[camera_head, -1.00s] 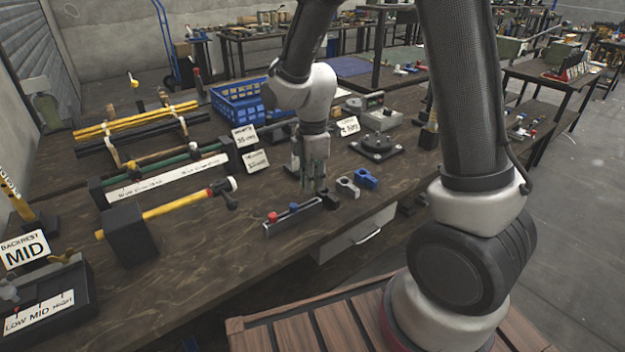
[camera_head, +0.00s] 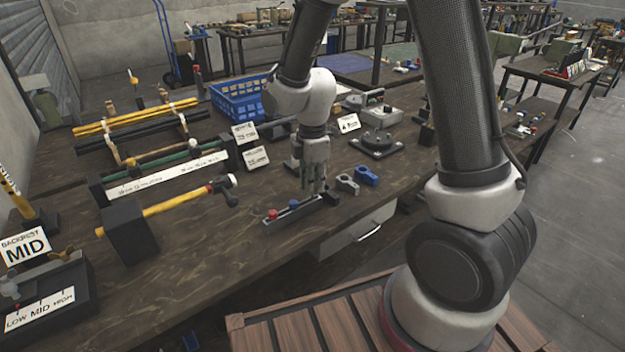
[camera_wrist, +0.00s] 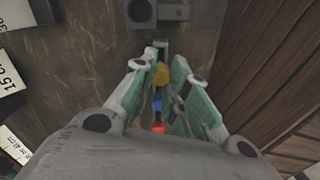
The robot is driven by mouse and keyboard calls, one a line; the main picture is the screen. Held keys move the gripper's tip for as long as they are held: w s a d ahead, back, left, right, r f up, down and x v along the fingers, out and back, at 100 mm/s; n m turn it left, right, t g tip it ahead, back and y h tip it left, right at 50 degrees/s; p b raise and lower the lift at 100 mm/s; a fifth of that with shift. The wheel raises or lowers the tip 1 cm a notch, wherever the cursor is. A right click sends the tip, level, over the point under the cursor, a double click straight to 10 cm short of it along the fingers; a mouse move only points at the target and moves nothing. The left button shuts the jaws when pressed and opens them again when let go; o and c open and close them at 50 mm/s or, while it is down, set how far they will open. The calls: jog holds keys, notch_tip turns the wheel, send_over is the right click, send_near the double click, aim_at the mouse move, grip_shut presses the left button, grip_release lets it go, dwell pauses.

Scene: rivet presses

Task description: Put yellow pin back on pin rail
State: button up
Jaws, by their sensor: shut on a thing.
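The yellow pin (camera_wrist: 162,76) shows in the wrist view between the fingertips of my gripper (camera_wrist: 162,70), which is shut on it. In the head view my gripper (camera_head: 315,184) points down over the right end of the pin rail (camera_head: 292,217), a low grey bar near the bench's front edge. The fingers hide the yellow pin there. A red pin (camera_head: 273,214) stands at the rail's left end and a blue pin (camera_head: 293,204) near its middle. In the wrist view the blue pin (camera_wrist: 157,101) and red pin (camera_wrist: 158,127) line up below the yellow one. I cannot tell whether the yellow pin touches the rail.
A grey clamp (camera_head: 347,185) and a blue clamp (camera_head: 366,176) lie right of the rail. White label cards (camera_head: 255,157) stand behind.

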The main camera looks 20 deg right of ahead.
jog(key=shift+f, duration=1.2)
jog(key=o, duration=0.8)
jog(key=shift+o, duration=0.2)
notch_tip(320, 180, up, 12)
